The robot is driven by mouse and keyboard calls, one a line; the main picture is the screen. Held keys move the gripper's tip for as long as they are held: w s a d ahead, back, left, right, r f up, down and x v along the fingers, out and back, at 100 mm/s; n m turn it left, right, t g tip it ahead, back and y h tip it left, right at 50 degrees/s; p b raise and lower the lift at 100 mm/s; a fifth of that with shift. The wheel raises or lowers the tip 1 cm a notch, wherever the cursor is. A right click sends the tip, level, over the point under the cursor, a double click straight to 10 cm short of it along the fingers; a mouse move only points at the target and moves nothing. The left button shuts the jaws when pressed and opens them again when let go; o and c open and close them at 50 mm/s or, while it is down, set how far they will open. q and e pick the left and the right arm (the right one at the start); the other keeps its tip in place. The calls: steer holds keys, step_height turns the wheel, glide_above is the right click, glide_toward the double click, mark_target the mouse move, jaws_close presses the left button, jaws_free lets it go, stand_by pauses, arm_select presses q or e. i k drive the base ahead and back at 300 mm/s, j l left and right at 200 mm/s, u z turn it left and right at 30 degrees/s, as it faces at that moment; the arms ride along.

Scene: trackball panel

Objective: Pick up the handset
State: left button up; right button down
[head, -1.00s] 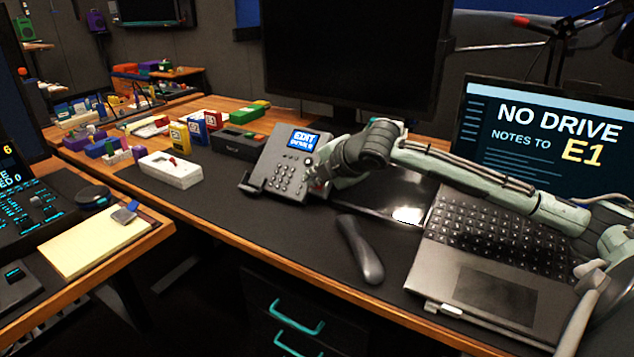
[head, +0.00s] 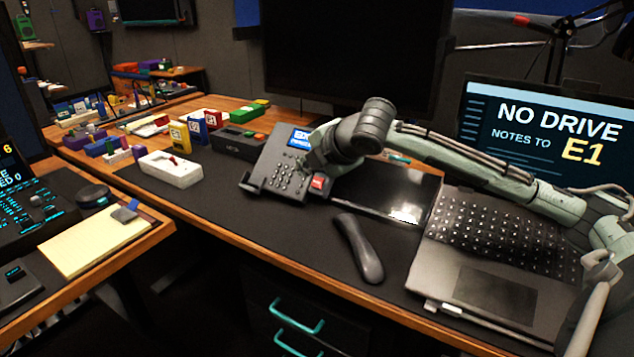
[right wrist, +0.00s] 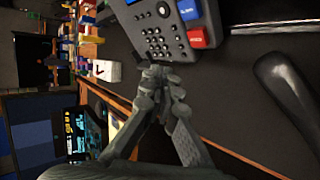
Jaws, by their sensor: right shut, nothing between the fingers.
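The dark handset (head: 360,249) lies on the black desk mat in front of the desk phone (head: 280,169). It is off its cradle, and it also shows at the right of the right wrist view (right wrist: 289,95). The phone has a keypad, a lit screen and a red button. My right gripper (head: 311,165) is over the phone's right side in the head view, behind and to the left of the handset and apart from it. In the right wrist view its fingers (right wrist: 160,75) are together with nothing between them. My left gripper is not in view.
A laptop (head: 480,285) stands right of the handset. A dark glossy tablet (head: 390,190) lies behind it. A white box (head: 170,170) and several colored boxes stand left of the phone. The mat left of the handset (head: 270,225) is clear.

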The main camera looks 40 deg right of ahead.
mark_target(371, 269)
steer(key=k+j, duration=0.8)
steer(key=k, duration=0.05)
